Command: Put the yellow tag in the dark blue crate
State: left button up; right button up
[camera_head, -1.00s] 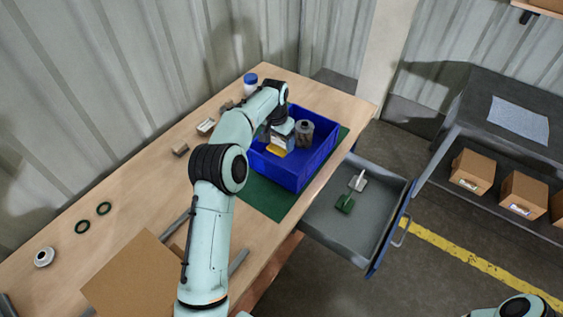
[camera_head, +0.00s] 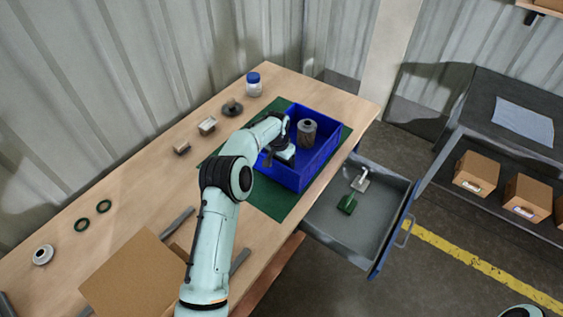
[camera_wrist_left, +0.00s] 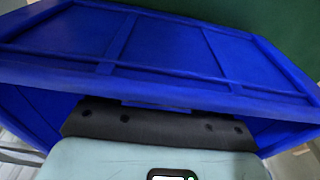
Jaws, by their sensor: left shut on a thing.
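The dark blue crate (camera_head: 312,172) stands on a green mat on the bench; its wall also fills much of the left wrist view (camera_wrist_left: 160,50). My left gripper (camera_head: 280,158) reaches down inside the crate, in its near-left part. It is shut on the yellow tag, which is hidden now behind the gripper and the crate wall. The fingertips do not show in the left wrist view. I cannot tell whether the tag touches the crate floor. My right gripper is out of view.
A grey filter cartridge (camera_head: 307,133) stands upright in the crate beside my left gripper. An open drawer (camera_head: 340,228) right of the bench holds a green tag (camera_head: 347,204) and a whitish one (camera_head: 360,180). A blue-lidded jar (camera_head: 254,86) and small parts line the bench's back.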

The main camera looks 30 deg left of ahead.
pick_arm(q)
jog(key=shift+f, duration=0.15)
jog(key=o, duration=1.1)
notch_tip(320, 180, up, 12)
jog(key=s, duration=0.1)
jog(key=shift+s+p, duration=0.2)
jog(key=shift+p, duration=0.1)
